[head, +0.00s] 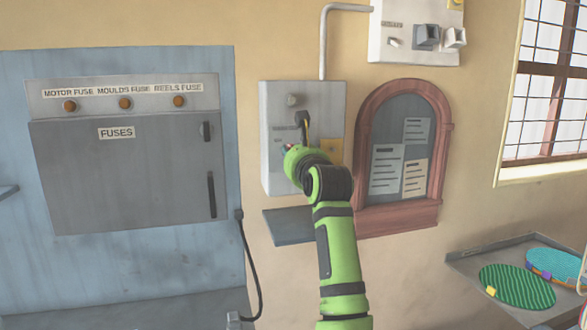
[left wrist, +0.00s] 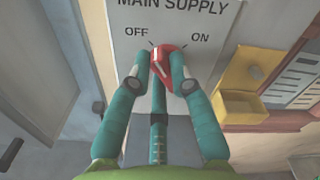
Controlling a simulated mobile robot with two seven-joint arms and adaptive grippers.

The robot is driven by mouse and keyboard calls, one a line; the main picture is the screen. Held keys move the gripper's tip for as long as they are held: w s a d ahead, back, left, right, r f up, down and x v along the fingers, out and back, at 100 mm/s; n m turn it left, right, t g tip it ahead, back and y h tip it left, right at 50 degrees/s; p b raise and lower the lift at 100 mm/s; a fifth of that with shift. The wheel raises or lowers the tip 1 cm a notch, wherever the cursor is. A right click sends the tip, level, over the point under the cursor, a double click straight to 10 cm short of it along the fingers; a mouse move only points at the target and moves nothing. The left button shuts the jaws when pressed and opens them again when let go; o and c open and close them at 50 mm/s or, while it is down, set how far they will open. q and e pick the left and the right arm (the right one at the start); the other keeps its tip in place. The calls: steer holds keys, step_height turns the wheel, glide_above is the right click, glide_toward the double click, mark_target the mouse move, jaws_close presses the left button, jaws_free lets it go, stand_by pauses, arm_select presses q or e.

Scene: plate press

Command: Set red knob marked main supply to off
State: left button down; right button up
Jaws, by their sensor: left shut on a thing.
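The red knob (left wrist: 165,64) sits on the grey main supply panel (left wrist: 208,18), below the words OFF at left and ON at right. Its white line leans up and to the left, toward the OFF side. My left gripper (left wrist: 164,68) is shut on the knob, one teal finger on each side, and the fingers hide parts of it. In the head view my green left arm reaches up to the wall box (head: 277,107). The wrist covers most of the gripper there, and only a small red bit shows beside it. My right gripper is not in view.
A yellow open box (left wrist: 240,103) is fixed right of the knob. In the head view, a grey fuse cabinet (head: 120,175) stands left, an arched notice board (head: 400,115) hangs right, and a small blue shelf (head: 287,228) juts out below the wall box.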

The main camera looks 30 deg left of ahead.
arm_select(q)
steer(key=shift+f+n+b, duration=0.1)
steer(key=shift+n+b, duration=0.95)
steer(key=shift+n, duration=0.25)
steer(key=c, duration=1.1)
jaws_free()
steer(key=v, duration=0.7)
steer(key=shift+s+d, duration=0.15)
steer(key=shift+s, duration=0.05)
